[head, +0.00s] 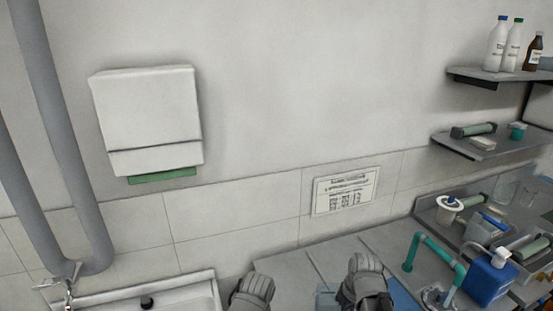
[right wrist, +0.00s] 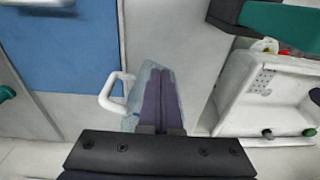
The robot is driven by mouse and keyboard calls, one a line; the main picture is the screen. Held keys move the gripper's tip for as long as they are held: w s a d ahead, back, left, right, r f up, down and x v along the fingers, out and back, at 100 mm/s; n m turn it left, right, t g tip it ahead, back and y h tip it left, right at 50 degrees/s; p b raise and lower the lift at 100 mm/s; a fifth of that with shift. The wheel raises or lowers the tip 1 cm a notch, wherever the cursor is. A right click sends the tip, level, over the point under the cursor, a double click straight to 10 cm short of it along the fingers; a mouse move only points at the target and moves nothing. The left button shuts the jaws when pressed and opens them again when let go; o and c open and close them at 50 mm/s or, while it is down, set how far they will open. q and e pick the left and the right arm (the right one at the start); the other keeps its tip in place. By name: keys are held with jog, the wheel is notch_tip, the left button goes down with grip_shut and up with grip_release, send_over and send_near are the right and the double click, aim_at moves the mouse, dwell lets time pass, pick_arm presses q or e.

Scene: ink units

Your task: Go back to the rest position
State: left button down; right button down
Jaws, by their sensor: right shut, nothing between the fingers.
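My right gripper (right wrist: 160,95) shows in the right wrist view, its dark purple fingers together and nothing seen between them. A pale bluish see-through shape (right wrist: 139,82) lies behind or around the fingers; I cannot tell what it is or whether they touch it. A white curved handle (right wrist: 108,95) is just left of the fingers. In the head view, two grey ridged parts, which look like my arm links, rise at the bottom edge, apart from each other. No gripper fingers show there, and my left gripper is out of sight.
A sink (head: 180,296) and tap (head: 68,285) are at the lower left. A grey counter (head: 385,243) holds a green bent pipe (head: 416,246) and blue container (head: 490,278) at right. Shelves (head: 480,145) with bottles are at right; a dispenser (head: 147,110) hangs left.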

jog(key=s+a+h, duration=0.1)
jog(key=s+a, duration=0.2)
jog(key=a, duration=0.3)
jog(key=s+a+g+h, duration=0.1)
jog(key=s+a, duration=0.3)
jog(key=a, duration=0.3)
jog(key=shift+s+a, duration=0.2)
jog(key=shift+s, duration=0.05)
